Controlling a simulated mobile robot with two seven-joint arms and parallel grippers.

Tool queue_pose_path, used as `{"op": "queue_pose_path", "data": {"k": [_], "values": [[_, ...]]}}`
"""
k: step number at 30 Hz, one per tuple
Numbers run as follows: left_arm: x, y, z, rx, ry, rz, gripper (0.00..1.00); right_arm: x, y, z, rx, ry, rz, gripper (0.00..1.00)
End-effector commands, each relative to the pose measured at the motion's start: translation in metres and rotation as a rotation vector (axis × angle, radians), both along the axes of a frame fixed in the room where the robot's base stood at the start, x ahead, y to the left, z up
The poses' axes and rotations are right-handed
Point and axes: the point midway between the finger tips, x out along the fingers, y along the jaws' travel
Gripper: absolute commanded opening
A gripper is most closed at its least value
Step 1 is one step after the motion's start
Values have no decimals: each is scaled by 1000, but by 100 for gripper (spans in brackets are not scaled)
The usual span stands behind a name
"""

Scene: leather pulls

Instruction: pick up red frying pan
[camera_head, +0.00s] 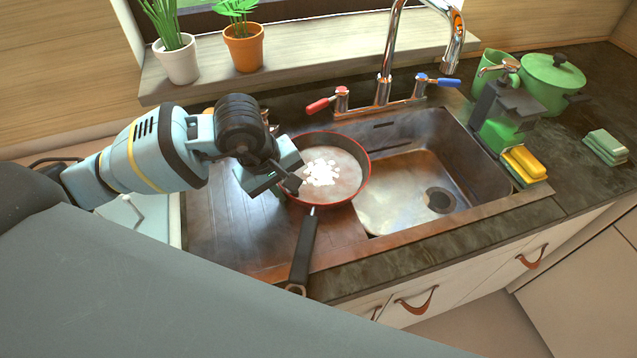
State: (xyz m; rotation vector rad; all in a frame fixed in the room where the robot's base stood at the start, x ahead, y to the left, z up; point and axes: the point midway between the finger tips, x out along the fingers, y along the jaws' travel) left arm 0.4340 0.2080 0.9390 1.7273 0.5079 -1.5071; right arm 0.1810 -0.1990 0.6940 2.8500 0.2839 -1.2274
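The red frying pan (345,186) has a red rim and a black handle (304,250). It lies across the drainboard and the left edge of the sink, with the handle pointing to the front counter edge. White bits (320,172) lie in it. My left gripper (285,182) is at the left side of the pan's rim, overlapping it in the picture. I cannot tell whether it touches the rim, or how wide its fingers stand. My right gripper is not in view.
The sink basin (395,205) right of the pan is empty. The faucet (384,75) stands behind it, with red and blue taps. Potted plants (243,48) stand on the sill. A green pot (550,85), soap holder and sponges (525,163) are at the right.

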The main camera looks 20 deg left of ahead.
Motion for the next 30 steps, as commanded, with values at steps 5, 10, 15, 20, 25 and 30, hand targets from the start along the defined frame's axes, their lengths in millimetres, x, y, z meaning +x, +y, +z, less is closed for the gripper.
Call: {"op": "queue_pose_path", "data": {"k": [5, 10, 15, 20, 25, 30], "values": [[0, 0, 0, 0, 0, 0, 14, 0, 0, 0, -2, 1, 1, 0], [0, 0, 0, 0, 0, 0, 0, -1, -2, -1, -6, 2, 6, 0], [0, 0, 0, 0, 0, 0, 0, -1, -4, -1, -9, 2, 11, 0], [1, 0, 2, -2, -4, 0, 0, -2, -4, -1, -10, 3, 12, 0], [1, 0, 2, -1, -3, 0, 0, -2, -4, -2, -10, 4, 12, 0], [0, 0, 5, -1, -2, 0, 0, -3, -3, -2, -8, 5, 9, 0]]}}
